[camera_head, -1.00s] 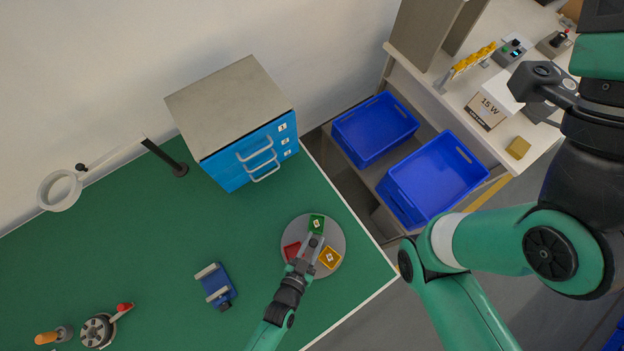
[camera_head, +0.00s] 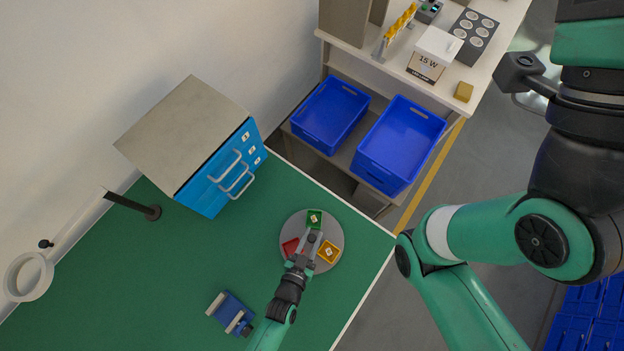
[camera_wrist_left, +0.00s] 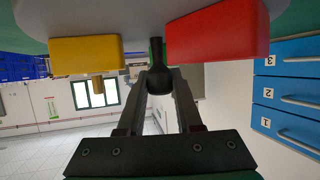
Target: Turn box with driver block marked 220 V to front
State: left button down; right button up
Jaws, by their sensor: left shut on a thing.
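A round grey turntable (camera_head: 293,227) lies on the green table and carries a green block (camera_head: 314,219), a red block (camera_head: 290,247) and a yellow block (camera_head: 328,252). Each has a small pale mark on top, too small to read. My left gripper (camera_head: 311,238) is over the middle of the turntable. In the left wrist view, its fingers (camera_wrist_left: 160,82) are shut on a dark central knob (camera_wrist_left: 158,78). There the yellow block (camera_wrist_left: 85,54) is left of the knob and the red block (camera_wrist_left: 218,32) right. My right gripper is out of view.
A blue drawer cabinet (camera_head: 207,190) stands behind the turntable, and a blue clamp-like device (camera_head: 232,311) lies at front left. Blue bins (camera_head: 400,145) sit on a shelf beyond the table edge. My right arm fills the right side. Green table around the turntable is mostly clear.

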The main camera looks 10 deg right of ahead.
pick_arm(q)
jog(key=shift+w+d+r, duration=0.1)
jog(key=shift+w+r, duration=0.05)
jog(key=shift+r, duration=0.2)
jog(key=c, duration=1)
grip_release()
jog(key=o, duration=0.4)
jog(key=shift+f, duration=0.2)
jog(key=p+v, duration=0.5)
jog(key=v, duration=0.6)
jog(key=shift+s+a, duration=0.3)
jog(key=shift+s, duration=0.1)
